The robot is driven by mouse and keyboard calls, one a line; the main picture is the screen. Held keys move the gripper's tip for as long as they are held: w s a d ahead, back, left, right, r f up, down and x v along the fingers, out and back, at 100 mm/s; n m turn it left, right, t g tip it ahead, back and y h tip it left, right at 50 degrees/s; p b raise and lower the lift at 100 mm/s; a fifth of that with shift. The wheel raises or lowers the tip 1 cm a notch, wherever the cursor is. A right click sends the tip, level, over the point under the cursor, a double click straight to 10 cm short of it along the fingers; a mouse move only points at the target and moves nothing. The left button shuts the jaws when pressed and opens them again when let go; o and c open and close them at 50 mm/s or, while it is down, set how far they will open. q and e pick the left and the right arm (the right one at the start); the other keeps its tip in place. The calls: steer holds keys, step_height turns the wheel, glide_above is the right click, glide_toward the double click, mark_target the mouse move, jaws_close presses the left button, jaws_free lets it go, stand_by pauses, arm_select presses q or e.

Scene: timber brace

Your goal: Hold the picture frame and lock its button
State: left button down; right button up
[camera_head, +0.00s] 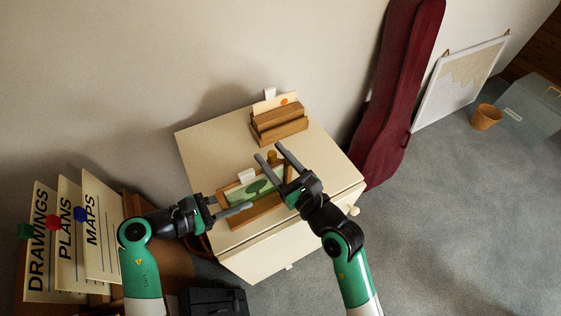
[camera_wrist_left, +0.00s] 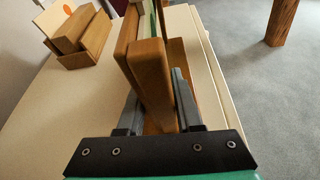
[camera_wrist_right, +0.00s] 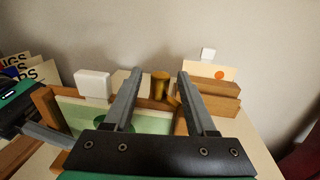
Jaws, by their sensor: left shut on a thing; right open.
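The picture frame (camera_head: 268,207) stands on the cabinet top, a wooden frame around a green tree picture. My left gripper (camera_head: 232,207) is shut on the frame's left side; in the left wrist view the wooden frame edge (camera_wrist_left: 153,75) sits between its fingers. A brass-coloured cylinder (camera_wrist_right: 160,84) and a white block (camera_wrist_right: 93,84) show at the frame's upper edge; I cannot tell for certain which is the button. My right gripper (camera_wrist_right: 160,73) is open over the frame's upper right, with the cylinder appearing between its fingers, contact not visible. My right gripper hides the frame's right part in the head view.
A wooden card holder (camera_head: 280,124) stands behind on the cream cabinet (camera_head: 205,150). Signed boards (camera_head: 70,240) stand at left. A dark red instrument case (camera_head: 395,100) leans at the right. The cabinet top's left rear is clear.

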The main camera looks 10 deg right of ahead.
steer(key=v, duration=1.2)
steer(key=shift+w+r, duration=0.1)
